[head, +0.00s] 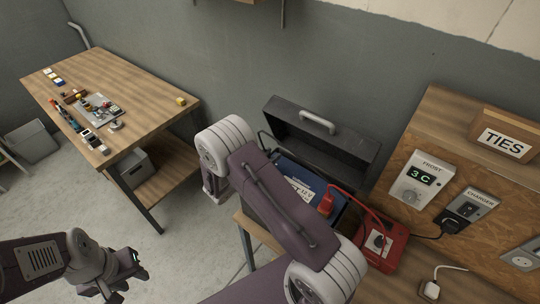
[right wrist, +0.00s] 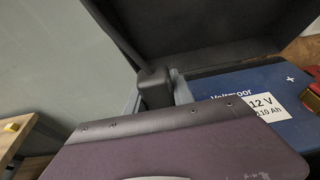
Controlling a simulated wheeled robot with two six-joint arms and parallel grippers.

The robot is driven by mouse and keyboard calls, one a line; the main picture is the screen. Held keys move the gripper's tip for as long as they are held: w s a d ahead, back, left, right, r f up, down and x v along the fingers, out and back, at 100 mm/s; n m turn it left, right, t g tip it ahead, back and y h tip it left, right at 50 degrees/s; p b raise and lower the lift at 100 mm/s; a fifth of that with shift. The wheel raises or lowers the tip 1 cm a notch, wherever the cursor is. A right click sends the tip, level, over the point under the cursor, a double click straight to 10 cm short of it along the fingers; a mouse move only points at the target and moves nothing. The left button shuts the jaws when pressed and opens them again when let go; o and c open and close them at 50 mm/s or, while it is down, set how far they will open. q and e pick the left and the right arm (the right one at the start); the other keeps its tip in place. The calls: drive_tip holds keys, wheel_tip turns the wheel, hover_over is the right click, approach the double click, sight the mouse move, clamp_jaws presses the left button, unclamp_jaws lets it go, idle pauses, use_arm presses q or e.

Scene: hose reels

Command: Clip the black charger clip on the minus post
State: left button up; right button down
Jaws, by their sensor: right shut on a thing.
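The blue battery (head: 296,172) sits in an open black box; the right wrist view shows its top (right wrist: 240,88), with a 12 V label and a plus mark. The red clip (head: 326,201) stands at its plus end. My right gripper (right wrist: 162,90) is at the box's left side, mostly behind its own purple housing; it is shut on a dark piece, which looks like the black charger clip. The minus post is not clearly seen. In the head view my right arm covers this gripper and the battery's left end. My left gripper (head: 122,276) looks open and empty above the floor.
The box's raised lid (head: 318,130) stands behind the battery. A red charger (head: 384,246) with a red cable is at right, near a wooden panel (head: 440,155) with sockets. A second table (head: 140,90) with small parts is at left. Floor between the tables is clear.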

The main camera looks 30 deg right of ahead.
drive_tip(key=shift+a+f+b, duration=0.2)
drive_tip(key=shift+f+b, duration=0.7)
drive_tip(key=shift+f, duration=0.2)
drive_tip(key=shift+d+f+b, duration=0.1)
drive_tip(key=shift+f+b, duration=0.3)
drive_tip(key=shift+f, duration=0.05)
drive_tip(key=c, duration=1)
unclamp_jaws()
drive_tip(key=b+v, duration=0.3)
drive_tip(key=v, duration=0.5)
drive_tip(key=shift+a, duration=0.3)
drive_tip(key=shift+s+a+r, duration=0.25)
